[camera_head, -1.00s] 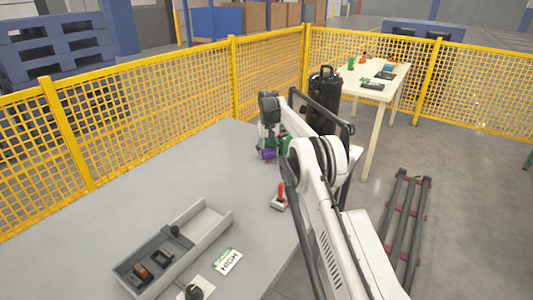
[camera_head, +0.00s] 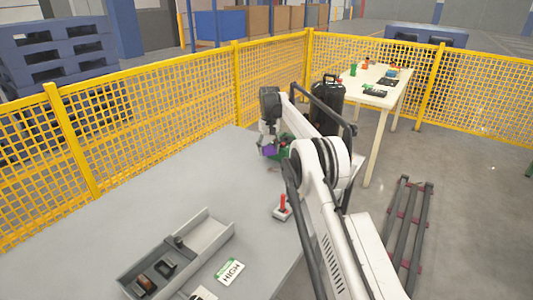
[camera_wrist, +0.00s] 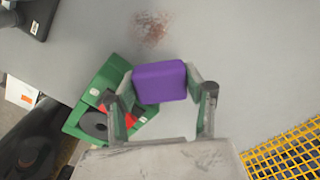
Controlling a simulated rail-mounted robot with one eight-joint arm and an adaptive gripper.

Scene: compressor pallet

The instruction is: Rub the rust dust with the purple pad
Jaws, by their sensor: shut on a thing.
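The purple pad (camera_wrist: 160,82) is held between the fingertips of my gripper (camera_wrist: 160,92) in the wrist view. It also shows as a small purple patch below my gripper (camera_head: 268,147) in the head view. The rust dust (camera_wrist: 151,28) is a reddish-brown speckled patch on the grey table, just beyond the pad in the wrist view. The pad is apart from the dust in that view. Whether the pad touches the table I cannot tell.
A green machine (camera_wrist: 97,105) with red and black parts stands close to the left finger. A red-handled lever (camera_head: 283,207) is on the grey table (camera_head: 130,225). A grey tray (camera_head: 205,232) and a HIGH sign (camera_head: 231,271) lie nearer. Yellow mesh fencing (camera_head: 165,130) runs behind.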

